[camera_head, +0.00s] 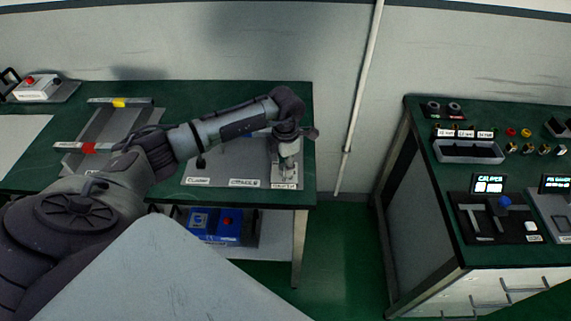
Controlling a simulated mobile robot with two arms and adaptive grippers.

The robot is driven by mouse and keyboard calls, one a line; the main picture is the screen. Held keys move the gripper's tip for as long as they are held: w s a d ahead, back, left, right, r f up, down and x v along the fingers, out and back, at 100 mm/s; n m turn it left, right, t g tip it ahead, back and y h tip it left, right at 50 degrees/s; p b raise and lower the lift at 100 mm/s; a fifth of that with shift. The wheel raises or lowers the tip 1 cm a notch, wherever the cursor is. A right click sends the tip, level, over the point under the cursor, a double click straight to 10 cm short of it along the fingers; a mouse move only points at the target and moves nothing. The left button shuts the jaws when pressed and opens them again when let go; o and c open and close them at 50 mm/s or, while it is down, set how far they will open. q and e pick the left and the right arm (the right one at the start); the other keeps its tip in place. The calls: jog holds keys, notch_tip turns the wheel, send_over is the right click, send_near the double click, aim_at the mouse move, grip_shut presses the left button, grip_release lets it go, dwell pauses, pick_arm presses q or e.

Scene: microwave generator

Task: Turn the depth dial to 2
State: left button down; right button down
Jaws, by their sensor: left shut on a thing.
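My left arm comes in from the left and reaches over the green workbench. My left gripper (289,130) points down at the bench's right end, at the top of a small silver upright device (288,165). It is shut on a part of this device; the fingers and the wrist hide most of what they hold. I cannot make out the depth dial or its numbers from here. A small white label (284,186) is at the foot of the device, too small to read surely. My right gripper is not in view.
A grey plate (215,168) with labels lies left of the device. A grey tray with yellow and red parts (88,147) is farther left. A blue box (215,225) sits on the lower shelf. Another bench (480,188) with instruments stands right, across a floor gap.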

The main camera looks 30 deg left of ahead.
pick_arm(q)
jog(key=n+b, duration=0.1)
jog(key=n, duration=0.3)
jog(key=shift+a+b, duration=0.1)
jog(key=shift+b, duration=0.3)
jog(key=shift+r+n+b, duration=0.1)
jog(key=shift+n+b, duration=0.45)
jog(key=shift+n, duration=1.65)
jog(key=shift+w+a, duration=0.1)
jog(key=c, duration=0.8)
grip_release()
jog(key=shift+o, duration=0.2)
